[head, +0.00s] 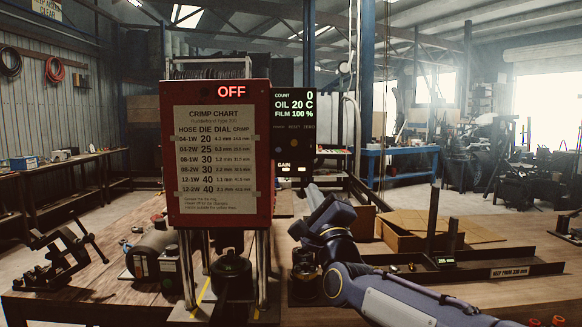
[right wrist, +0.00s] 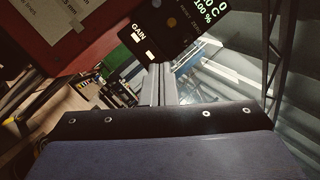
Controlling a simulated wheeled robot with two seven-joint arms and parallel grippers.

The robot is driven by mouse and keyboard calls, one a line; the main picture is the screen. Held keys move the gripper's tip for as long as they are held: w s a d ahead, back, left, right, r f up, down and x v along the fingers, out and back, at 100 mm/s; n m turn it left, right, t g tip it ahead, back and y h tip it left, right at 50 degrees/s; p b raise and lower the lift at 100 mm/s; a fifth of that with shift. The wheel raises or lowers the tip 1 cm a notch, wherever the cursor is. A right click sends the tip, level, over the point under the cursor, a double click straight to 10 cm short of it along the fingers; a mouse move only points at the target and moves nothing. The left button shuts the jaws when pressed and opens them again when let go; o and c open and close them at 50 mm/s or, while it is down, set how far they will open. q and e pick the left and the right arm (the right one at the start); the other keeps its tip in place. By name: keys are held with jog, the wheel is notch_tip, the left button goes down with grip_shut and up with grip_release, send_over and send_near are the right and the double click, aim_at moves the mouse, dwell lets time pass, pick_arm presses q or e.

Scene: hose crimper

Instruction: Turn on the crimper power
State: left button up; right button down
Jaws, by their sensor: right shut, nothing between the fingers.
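The crimper is a red box (head: 260,215) on metal posts, with a crimp chart (head: 216,160) on its front. Its red display (head: 231,91) reads OFF. A black control panel (head: 295,120) at its right side shows count 0, oil 20 C and film 100 %; it also shows in the right wrist view (right wrist: 160,35). A GAIN label with two lit white marks is at its lower part. I cannot make out a power switch. My right gripper (head: 314,192) is shut and empty, just below and right of the panel. My left gripper is out of view.
The wooden bench (head: 100,285) carries a black clamp-like tool (head: 60,255) at left. An open cardboard box (head: 405,232) and a dark metal rail with uprights (head: 460,266) lie at right. My right forearm crosses the bench's front right.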

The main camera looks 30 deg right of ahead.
aim_at(279, 147)
jog(key=p+x, duration=0.4)
jog(key=x, duration=0.5)
jog(key=shift+w+r, duration=0.1)
jog(key=shift+r, duration=0.15)
jog(key=shift+w+a+r+p, duration=0.35)
jog(key=shift+a+r+p, duration=0.1)
jog(key=shift+a+p, duration=0.15)
jog(key=shift+w+a+r+p, duration=0.4)
jog(key=shift+a+r+p, duration=0.1)
jog(key=shift+p, duration=0.15)
jog(key=shift+w+a, duration=0.1)
jog(key=shift+a, duration=0.25)
jog(key=shift+r, duration=0.1)
jog(key=shift+a+r+g+p, duration=0.15)
jog(key=shift+g+p, duration=0.15)
jog(key=shift+p, duration=0.35)
jog(key=shift+r+p, duration=0.1)
jog(key=shift+p, duration=0.2)
jog(key=shift+s+r+m+g+y+p, duration=0.25)
jog(key=shift+r+m+g+y+p, duration=0.15)
jog(key=shift+g+p, duration=0.35)
